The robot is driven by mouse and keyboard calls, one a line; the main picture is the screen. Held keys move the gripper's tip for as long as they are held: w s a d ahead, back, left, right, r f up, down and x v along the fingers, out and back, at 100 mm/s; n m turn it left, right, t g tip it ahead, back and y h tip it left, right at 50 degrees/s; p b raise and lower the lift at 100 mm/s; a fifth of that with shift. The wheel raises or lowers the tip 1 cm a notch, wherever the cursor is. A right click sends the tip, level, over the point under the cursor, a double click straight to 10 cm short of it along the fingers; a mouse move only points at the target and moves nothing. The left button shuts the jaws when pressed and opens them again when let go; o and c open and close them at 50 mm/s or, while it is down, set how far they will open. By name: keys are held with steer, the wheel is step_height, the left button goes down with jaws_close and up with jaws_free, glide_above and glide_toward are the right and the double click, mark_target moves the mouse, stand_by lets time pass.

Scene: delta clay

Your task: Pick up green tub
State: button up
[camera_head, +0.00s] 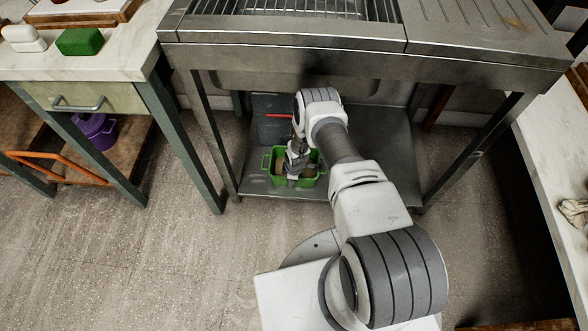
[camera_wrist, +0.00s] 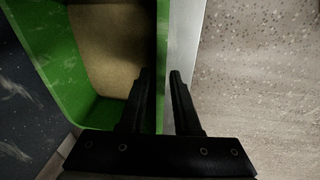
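The green tub (camera_head: 310,181) stands on the low metal shelf under the sink unit, with handles at its sides. My arm reaches down to it, and my gripper (camera_head: 292,176) is at the tub, partly hidden by the wrist. In the wrist view the tub (camera_wrist: 62,60) fills the left side, with a tan surface inside it. My gripper (camera_wrist: 160,74) has one finger over the inside of the tub and one outside, with a green wall between them. The fingers are close together. Whether they press on the wall cannot be told.
The low metal shelf (camera_head: 375,165) stands between the sink unit's legs. A dark grey container (camera_head: 274,125) is behind the tub. A counter at left holds a green block (camera_head: 80,41). A purple pot (camera_head: 97,132) sits below it. The floor at left is clear.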

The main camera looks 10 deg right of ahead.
jaws_close()
steer(key=shift+w+r, duration=0.1)
steer(key=shift+w, duration=0.1)
stand_by(1.0)
